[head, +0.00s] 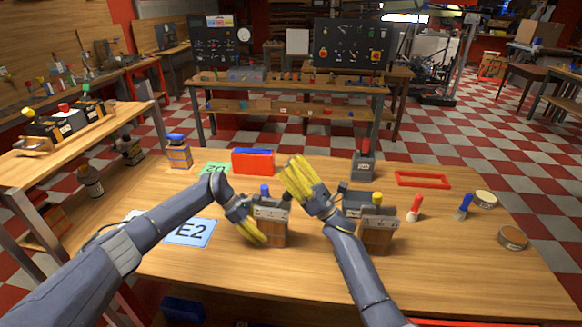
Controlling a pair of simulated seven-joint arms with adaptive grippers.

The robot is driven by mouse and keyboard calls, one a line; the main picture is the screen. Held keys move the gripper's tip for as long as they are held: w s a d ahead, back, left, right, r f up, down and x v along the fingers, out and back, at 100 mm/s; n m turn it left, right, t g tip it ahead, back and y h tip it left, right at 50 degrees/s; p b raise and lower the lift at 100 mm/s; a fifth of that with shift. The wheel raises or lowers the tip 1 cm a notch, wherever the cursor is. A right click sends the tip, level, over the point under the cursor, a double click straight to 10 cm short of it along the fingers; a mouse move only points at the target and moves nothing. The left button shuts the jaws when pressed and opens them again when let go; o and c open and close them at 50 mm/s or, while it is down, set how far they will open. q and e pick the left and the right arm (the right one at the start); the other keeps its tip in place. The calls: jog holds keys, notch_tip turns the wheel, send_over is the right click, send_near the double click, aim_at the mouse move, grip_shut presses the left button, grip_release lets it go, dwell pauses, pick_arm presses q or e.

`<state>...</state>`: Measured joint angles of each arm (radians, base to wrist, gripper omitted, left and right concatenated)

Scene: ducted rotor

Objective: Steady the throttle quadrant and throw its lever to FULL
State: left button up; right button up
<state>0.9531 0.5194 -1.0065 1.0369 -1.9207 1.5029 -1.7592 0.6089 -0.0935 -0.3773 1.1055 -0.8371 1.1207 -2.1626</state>
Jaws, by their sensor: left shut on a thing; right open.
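A wooden box with a grey top and a blue-knobbed lever (274,232) stands upright near the table's middle. It looks like the throttle quadrant, but its markings are too small to read. My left gripper (256,236) has its yellow fingers shut on the box's left side. The blue knob (264,190) rises from the back of the box's top. My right gripper (291,166) is open, yellow fingers pointing up and left, above and behind the box's right side. It appears empty and apart from the knob. A similar box with a yellow knob (378,238) stands to the right.
A grey box with a red knob (363,166), a red-blue bin (253,163) and a red frame (423,179) stand farther back. Red (415,209) and blue (464,207) handled pieces are right.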

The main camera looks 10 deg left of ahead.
dwell(0.3)
pick_arm(q)
jog(key=o, duration=1.6)
jog(key=shift+a+r, duration=0.1)
